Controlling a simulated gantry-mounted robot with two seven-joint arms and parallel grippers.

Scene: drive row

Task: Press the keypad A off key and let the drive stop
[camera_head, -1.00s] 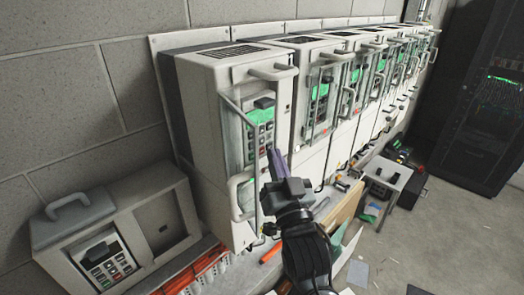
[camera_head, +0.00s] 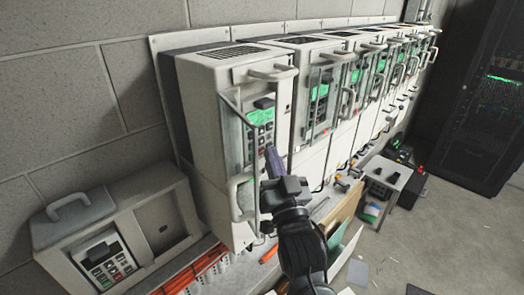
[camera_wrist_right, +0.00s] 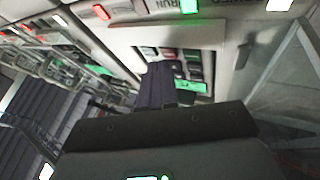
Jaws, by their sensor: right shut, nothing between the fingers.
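The nearest drive cabinet (camera_head: 213,135) stands at the left end of the row, with its clear front cover frame swung out. Its keypad (camera_head: 262,131) has a green display and several small grey and red keys. My right gripper (camera_head: 270,152) is shut and empty, its dark fingertips pointing up at the keypad's lower part. In the right wrist view the shut fingers (camera_wrist_right: 158,80) overlap the key panel (camera_wrist_right: 196,68) and hide some keys. I cannot tell whether the tips touch a key or which key is the off key. My left gripper is out of view.
A grey unit with a second keypad (camera_head: 104,263) sits at lower left. More drives (camera_head: 345,90) with handles run to the right. Orange cables (camera_head: 195,272) lie below. A small box stand (camera_head: 385,185) and papers stand on the floor. A dark rack (camera_head: 490,95) is at far right.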

